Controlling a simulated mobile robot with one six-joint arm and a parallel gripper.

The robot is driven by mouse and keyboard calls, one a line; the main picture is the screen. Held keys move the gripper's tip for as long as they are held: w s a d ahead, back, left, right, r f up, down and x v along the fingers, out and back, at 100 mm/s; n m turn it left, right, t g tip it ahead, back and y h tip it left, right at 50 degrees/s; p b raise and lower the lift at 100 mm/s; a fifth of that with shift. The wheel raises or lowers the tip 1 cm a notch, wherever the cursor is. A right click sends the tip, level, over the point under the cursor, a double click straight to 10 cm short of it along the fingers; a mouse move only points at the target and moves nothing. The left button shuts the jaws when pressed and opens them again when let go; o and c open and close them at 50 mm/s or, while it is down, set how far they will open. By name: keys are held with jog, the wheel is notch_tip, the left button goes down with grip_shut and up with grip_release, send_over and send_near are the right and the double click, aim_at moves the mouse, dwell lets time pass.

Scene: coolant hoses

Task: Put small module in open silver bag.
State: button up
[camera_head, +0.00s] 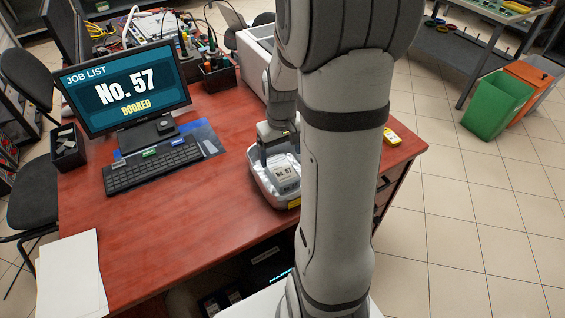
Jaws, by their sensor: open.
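My gripper (278,151) is open and points down over the far end of a light grey tray (256,184) on the red desk. My own arm hides the right part of this tray. A pale piece marked "No. 57" (283,173) lies in the tray, just in front of my gripper. Whitish material lies around it. At this size I cannot tell whether this is the silver bag, or whether the bag's mouth is open. I cannot make out the small module. I see nothing clearly held between the fingers.
A monitor (126,87) reads "No. 57 BOOKED", with a keyboard (152,165) in front. A white boxy machine (257,58) stands behind my gripper. The desk's front left is clear beside some paper (71,275).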

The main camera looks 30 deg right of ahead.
aim_at(281, 169)
jog(key=s+a+r+t, duration=0.2)
jog(key=s+a+r, duration=1)
jog(key=shift+s, duration=0.25)
jog(key=shift+r+t+p, duration=0.3)
jog(key=shift+r+p, duration=0.35)
jog(key=shift+p, duration=0.1)
